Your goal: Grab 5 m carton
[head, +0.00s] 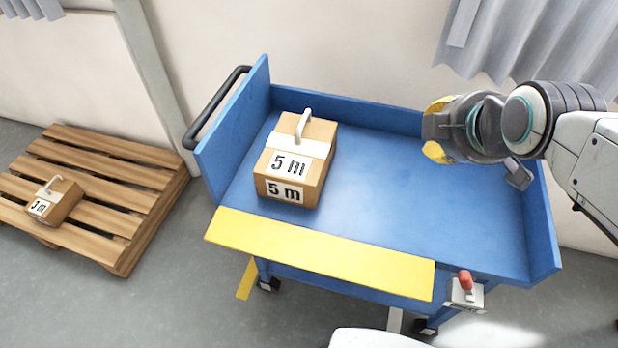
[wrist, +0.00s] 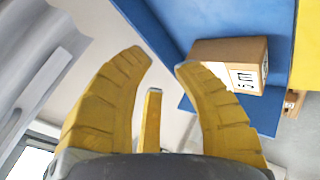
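A brown carton (head: 310,180) with a white top handle and labels reading "5 m" stands on the left part of the blue cart (head: 420,230). It also shows in the wrist view (wrist: 205,48), beyond the right finger. My gripper (head: 437,128) is above the right part of the cart, to the right of the carton and apart from it. In the wrist view my gripper's yellow fingers (wrist: 165,64) are spread with nothing between them. A smaller carton (head: 62,200), labelled "3 m" as best I can read, sits on a wooden pallet at the left.
The wooden pallet (head: 150,195) lies on the floor left of the cart. The cart has raised blue walls, a black push handle (head: 215,105), a yellow front strip (head: 320,258) and a red-topped device (head: 466,285) at its front right. The cart bed right of the carton is clear.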

